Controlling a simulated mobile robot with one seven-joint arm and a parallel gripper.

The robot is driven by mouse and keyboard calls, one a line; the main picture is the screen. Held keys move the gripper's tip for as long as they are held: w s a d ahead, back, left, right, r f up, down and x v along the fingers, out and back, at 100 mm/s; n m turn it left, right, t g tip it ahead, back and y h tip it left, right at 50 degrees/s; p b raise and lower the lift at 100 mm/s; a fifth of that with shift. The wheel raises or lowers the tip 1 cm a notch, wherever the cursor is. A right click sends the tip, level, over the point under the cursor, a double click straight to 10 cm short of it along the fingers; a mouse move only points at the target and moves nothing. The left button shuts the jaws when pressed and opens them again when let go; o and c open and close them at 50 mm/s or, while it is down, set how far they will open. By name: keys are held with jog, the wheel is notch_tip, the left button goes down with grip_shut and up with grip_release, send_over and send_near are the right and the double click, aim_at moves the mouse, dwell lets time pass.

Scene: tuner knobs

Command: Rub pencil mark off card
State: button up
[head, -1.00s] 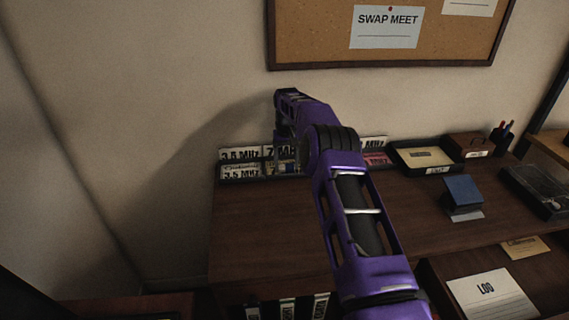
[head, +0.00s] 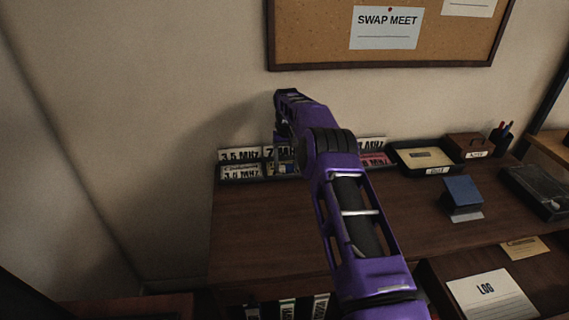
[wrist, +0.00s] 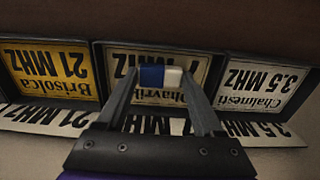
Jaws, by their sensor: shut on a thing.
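My gripper (wrist: 160,78) is shut on a small blue-and-white eraser (wrist: 152,75), seen in the wrist view. I cannot tell whether the eraser touches the card, and no pencil mark can be made out. A yellow Brisolca 21 MHz card (wrist: 45,72) is to the left and a white Chalmesti 3.5 MHz card (wrist: 262,88) to the right. In the head view my arm hides most of the gripper.
The cards stand in a dark rack at the back of the wooden desk (head: 265,225), against the wall. The desk's front left is clear.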

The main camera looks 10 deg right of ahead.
jog(key=shift+s+d, duration=0.15)
jog(key=shift+d, duration=0.65)
jog(key=shift+a, duration=1.55)
jog(key=shift+w+r+p, duration=0.2)
jog(key=shift+r+p, duration=0.9)
jog(key=shift+r, duration=1.9)
